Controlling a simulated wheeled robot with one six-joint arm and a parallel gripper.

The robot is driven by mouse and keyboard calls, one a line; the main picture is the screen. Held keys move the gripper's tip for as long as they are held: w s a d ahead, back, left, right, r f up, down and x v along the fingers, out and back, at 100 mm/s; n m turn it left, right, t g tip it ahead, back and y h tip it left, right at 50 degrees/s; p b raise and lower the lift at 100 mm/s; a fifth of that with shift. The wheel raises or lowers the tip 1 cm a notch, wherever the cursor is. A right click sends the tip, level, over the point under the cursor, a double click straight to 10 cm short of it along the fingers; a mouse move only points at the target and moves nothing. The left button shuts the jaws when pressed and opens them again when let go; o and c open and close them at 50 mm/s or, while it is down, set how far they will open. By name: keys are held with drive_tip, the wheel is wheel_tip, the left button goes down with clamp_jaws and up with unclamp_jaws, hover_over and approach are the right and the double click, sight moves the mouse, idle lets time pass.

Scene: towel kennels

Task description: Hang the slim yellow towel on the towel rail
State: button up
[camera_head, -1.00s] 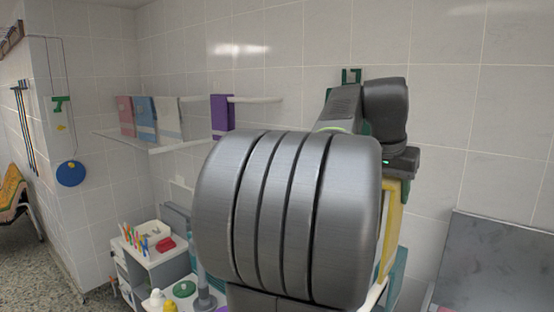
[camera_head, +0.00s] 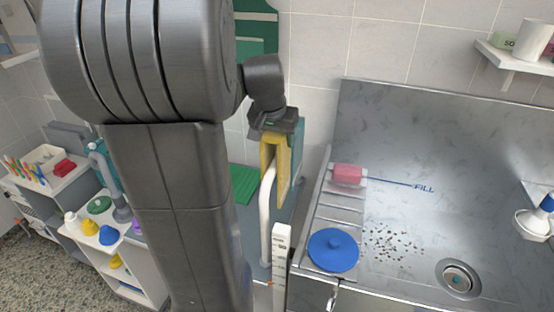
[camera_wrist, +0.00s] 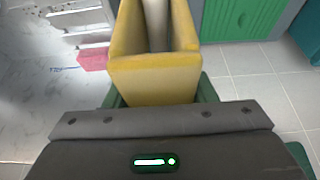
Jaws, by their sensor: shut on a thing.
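The slim yellow towel (camera_head: 282,165) hangs folded from my gripper (camera_head: 278,130) in the head view. In the wrist view, the yellow towel (camera_wrist: 155,75) forms a U shape with two hanging layers, and my gripper (camera_wrist: 157,92) is shut on its near end. A white rail (camera_head: 265,225) runs up to the towel in the head view. In the wrist view, the white rail (camera_wrist: 156,22) shows between the towel's two layers. I cannot tell whether the towel's fold rests on it. My fingertips are partly hidden by the towel and the wrist housing.
A steel sink counter (camera_head: 395,270) with a blue lid (camera_head: 333,250) and a pink block (camera_head: 348,175) lies right of the rail. A white marked post (camera_head: 281,255) stands by the rail's near end. A teal panel or cloth (camera_head: 299,135) is close behind the towel. A shelf cart (camera_head: 100,240) stands left.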

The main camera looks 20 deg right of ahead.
wheel_tip(320, 180, down, 7)
drive_tip(key=shift+f, duration=0.1)
idle(0.3)
drive_tip(key=shift+f+b, duration=0.35)
drive_tip(key=shift+f, duration=0.1)
drive_tip(key=o, duration=1.3)
drive_tip(key=shift+c, duration=0.2)
drive_tip(key=shift+r, duration=0.1)
